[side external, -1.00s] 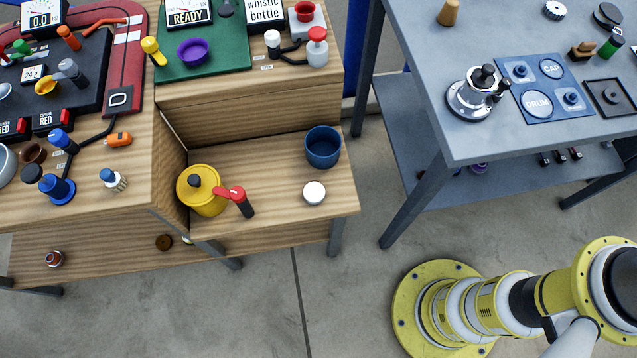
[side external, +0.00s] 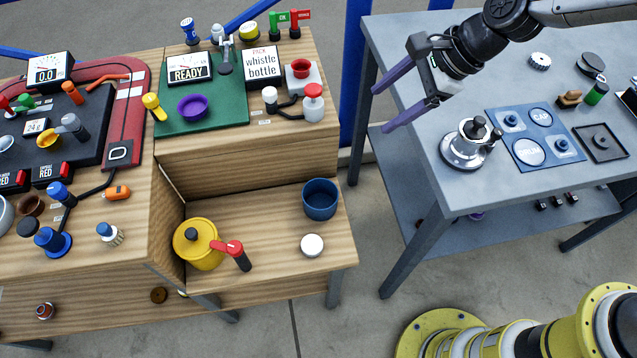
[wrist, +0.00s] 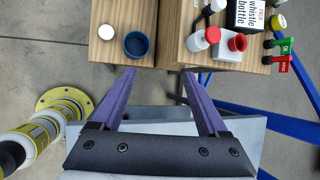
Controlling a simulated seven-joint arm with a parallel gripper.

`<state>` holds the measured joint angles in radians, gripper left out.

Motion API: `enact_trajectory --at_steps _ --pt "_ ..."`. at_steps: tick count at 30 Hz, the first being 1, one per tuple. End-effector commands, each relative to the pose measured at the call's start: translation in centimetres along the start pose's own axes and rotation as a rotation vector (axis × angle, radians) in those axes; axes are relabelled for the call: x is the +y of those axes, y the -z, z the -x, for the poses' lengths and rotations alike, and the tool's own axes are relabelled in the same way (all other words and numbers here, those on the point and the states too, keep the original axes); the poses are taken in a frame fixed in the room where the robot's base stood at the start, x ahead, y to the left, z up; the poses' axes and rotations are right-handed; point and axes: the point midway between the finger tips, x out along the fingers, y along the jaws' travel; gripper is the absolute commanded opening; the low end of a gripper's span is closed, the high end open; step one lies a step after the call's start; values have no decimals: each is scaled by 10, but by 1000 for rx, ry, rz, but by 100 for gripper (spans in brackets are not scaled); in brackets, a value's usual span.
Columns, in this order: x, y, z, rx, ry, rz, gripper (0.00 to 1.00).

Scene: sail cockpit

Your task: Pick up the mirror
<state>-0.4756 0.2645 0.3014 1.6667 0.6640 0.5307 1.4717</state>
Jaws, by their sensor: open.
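I cannot pick out a mirror for certain in either view. A small white round disc (side external: 312,245) lies flat on the lower wooden shelf, in front of a blue cup (side external: 320,199); the disc also shows in the wrist view (wrist: 107,32). I cannot tell whether it is the mirror. My gripper (side external: 381,110) is open and empty, with long purple fingers apart, beside the left edge of the grey table in the side view. In the wrist view my gripper (wrist: 157,72) spreads its fingers, with the wooden shelf beyond.
The grey table (side external: 450,25) holds a metal pot (side external: 467,148), a blue panel (side external: 535,140) and small parts. The upper wooden bench is crowded. A floor gap separates bench and table.

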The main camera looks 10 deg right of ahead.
Motion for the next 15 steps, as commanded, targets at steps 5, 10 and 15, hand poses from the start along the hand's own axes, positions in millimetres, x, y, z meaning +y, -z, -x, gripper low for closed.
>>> enact_trajectory --at_steps 5,10,15 --pt "55 -12 -108 28 -169 -24 77" --pt "110 -6 -161 73 -287 8 77" --pt "132 -8 -177 85 -323 31 77"
